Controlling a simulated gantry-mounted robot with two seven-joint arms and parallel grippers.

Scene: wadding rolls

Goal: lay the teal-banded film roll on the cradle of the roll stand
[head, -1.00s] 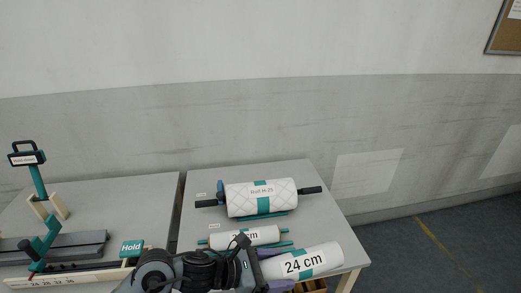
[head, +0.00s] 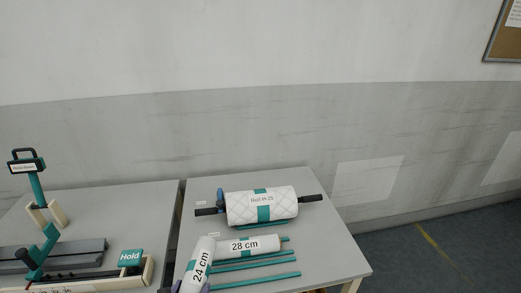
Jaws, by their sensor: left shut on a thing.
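A white roll marked 24 cm (head: 201,251) with a teal band stands steeply tilted at the bottom of the head view. My left gripper (head: 194,287) shows only as purple fingertips at the bottom edge, shut on this roll. A white roll marked 28 cm (head: 268,243), also teal-banded, lies just right of it among teal rods (head: 262,264). A quilted roll (head: 281,210) with a teal band and black end handles lies behind, over a teal base (head: 262,225). I cannot tell which support is the stand's cradle. My right gripper is not in view.
The right grey table (head: 325,240) has free room at its right side. On the left table (head: 130,205) stand a teal-armed device (head: 37,190), a grey bar unit (head: 75,252) and a teal Hold sign (head: 130,257). A gap separates the tables.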

